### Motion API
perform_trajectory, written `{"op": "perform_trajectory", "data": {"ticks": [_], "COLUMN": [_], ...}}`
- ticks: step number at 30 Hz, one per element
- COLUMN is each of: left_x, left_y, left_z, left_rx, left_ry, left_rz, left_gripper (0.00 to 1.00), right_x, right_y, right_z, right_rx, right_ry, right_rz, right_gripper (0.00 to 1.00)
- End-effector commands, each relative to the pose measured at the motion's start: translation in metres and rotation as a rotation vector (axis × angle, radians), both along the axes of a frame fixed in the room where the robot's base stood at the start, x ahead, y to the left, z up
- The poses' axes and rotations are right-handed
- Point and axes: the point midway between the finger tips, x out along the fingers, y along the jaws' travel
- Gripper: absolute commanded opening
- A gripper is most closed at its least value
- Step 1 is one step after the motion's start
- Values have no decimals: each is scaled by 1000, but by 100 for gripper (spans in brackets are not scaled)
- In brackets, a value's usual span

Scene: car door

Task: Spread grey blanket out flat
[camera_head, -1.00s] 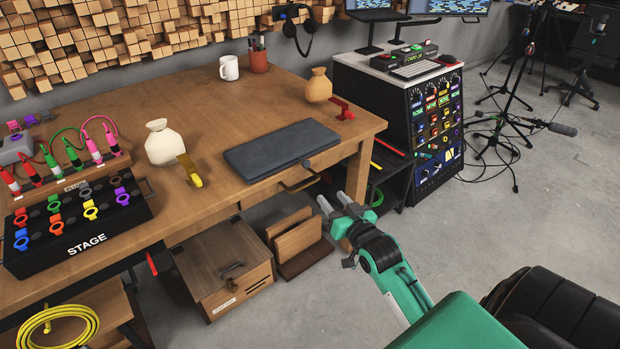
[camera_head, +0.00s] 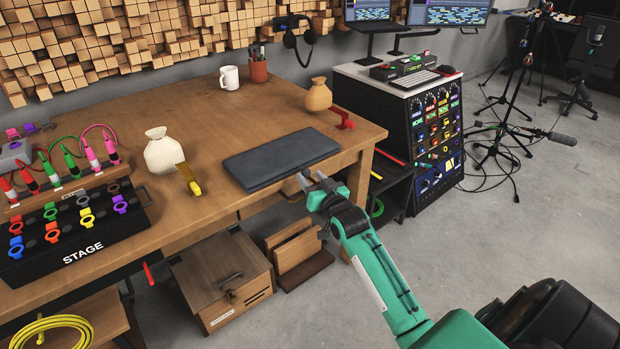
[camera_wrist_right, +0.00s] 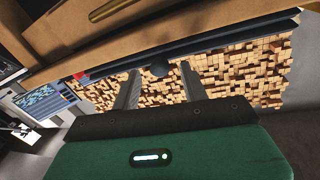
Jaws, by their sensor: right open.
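The grey blanket (camera_head: 282,157) lies as a dark, flat, folded rectangle on the wooden table, close to its front edge. My right gripper (camera_head: 311,178) is open and empty, just in front of the table edge near the blanket's near right side. In the right wrist view the blanket (camera_wrist_right: 225,36) is a dark strip seen edge-on beyond the fingers. A small dark rounded piece (camera_wrist_right: 160,69) shows between the open fingers there; I cannot tell whether it belongs to the blanket. My left gripper is not in view.
The wooden table (camera_head: 225,120) holds a cream sack (camera_head: 163,152), a yellow-handled tool (camera_head: 191,182), a tan sack (camera_head: 318,96) and a red clamp (camera_head: 343,120) around the blanket. A black stage box (camera_head: 75,230) stands left. A wooden box (camera_head: 222,280) sits below.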

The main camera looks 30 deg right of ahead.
Motion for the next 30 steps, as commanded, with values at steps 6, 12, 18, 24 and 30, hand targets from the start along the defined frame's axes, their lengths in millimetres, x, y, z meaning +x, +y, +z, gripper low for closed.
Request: {"op": "perform_trajectory", "data": {"ticks": [6,12,18,24,30], "left_x": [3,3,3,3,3], "left_y": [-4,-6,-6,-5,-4], "left_z": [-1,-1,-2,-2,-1], "left_rx": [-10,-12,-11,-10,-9], "left_ry": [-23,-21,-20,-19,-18], "left_rz": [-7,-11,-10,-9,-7], "left_gripper": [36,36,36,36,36], "right_x": [12,13,13,13,13], "right_y": [-2,-2,-2,-2,-2], "right_z": [0,0,0,0,2], "right_rx": [0,0,0,0,-1], "right_ry": [0,0,0,0,3], "right_rz": [0,0,0,0,0], "right_gripper": [45,45,19,0,0]}}
